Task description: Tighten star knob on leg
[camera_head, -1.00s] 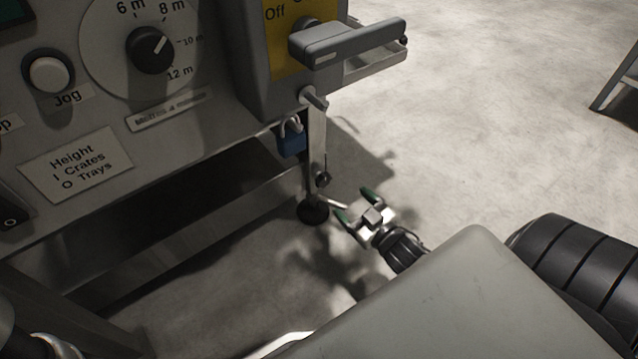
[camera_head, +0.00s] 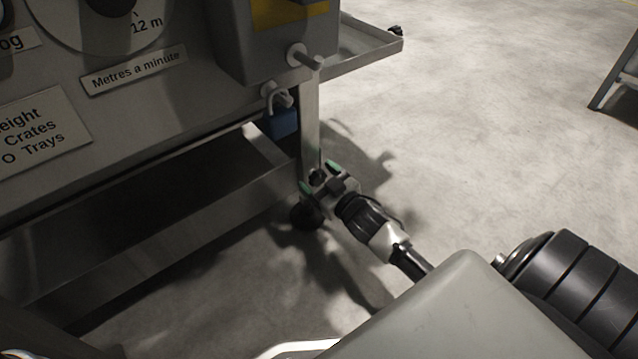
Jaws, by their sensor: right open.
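The machine's front leg (camera_head: 309,118) runs down from the panel to a dark round foot (camera_head: 307,217) on the floor. The star knob (camera_head: 317,176) is a small dark shape low on the leg, just above the foot, partly hidden by my gripper. My right gripper (camera_head: 318,178) is open, its two green-tipped fingers on either side of the knob. I cannot tell whether they touch it. My left gripper is not in view.
A blue padlock (camera_head: 282,122) hangs by the leg below the control box (camera_head: 275,45). A metal tray (camera_head: 365,50) juts out at the upper right of the machine. A lower frame rail (camera_head: 200,220) runs left of the leg.

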